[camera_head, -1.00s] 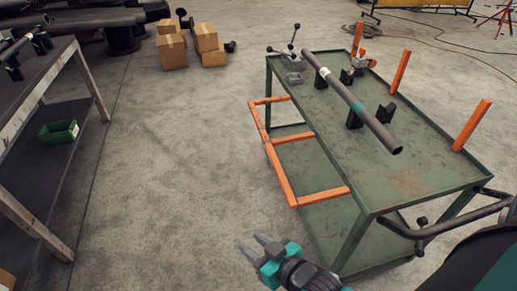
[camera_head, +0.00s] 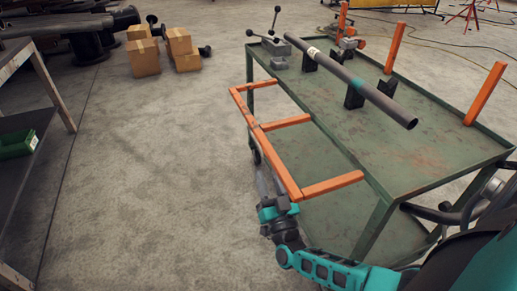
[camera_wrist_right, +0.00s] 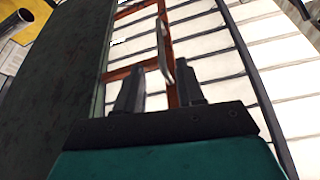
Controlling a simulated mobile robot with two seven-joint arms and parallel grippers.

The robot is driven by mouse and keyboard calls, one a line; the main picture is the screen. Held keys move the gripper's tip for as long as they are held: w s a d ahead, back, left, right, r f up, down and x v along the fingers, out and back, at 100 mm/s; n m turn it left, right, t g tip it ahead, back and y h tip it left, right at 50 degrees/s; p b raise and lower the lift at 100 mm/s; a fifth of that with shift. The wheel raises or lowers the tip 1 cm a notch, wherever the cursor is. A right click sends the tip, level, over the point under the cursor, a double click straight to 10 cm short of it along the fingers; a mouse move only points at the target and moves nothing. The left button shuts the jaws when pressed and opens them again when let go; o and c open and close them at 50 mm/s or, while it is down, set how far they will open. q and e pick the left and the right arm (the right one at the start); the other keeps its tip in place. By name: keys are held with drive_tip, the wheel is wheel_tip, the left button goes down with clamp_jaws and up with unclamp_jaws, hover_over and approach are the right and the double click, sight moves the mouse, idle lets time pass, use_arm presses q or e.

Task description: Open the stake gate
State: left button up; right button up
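The orange stake gate (camera_head: 243,108) is a frame of bars sticking out level from the left long side of the green cart (camera_head: 420,150). It also shows in the right wrist view (camera_wrist_right: 140,68). A thin dark loop-shaped piece (camera_head: 256,155) hangs at its outer bar and stands between my fingers in the right wrist view (camera_wrist_right: 165,45). My right gripper (camera_head: 267,178) is open at the gate's outer side, just under the bar. Its two fingers are apart (camera_wrist_right: 158,75); whether they touch anything I cannot tell. My left gripper is out of view.
On the cart a dark pipe (camera_head: 355,82) rests on black supports near a clamp with levers (camera_head: 275,45). Orange stakes (camera_head: 485,93) stand along the far side. A workbench (camera_head: 30,120) stands at the left. The floor (camera_head: 150,180) between is clear.

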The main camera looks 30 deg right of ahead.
sight(260, 151)
drive_tip(key=b+x, duration=0.1)
drive_tip(key=x, duration=0.9)
clamp_jaws()
idle(0.4)
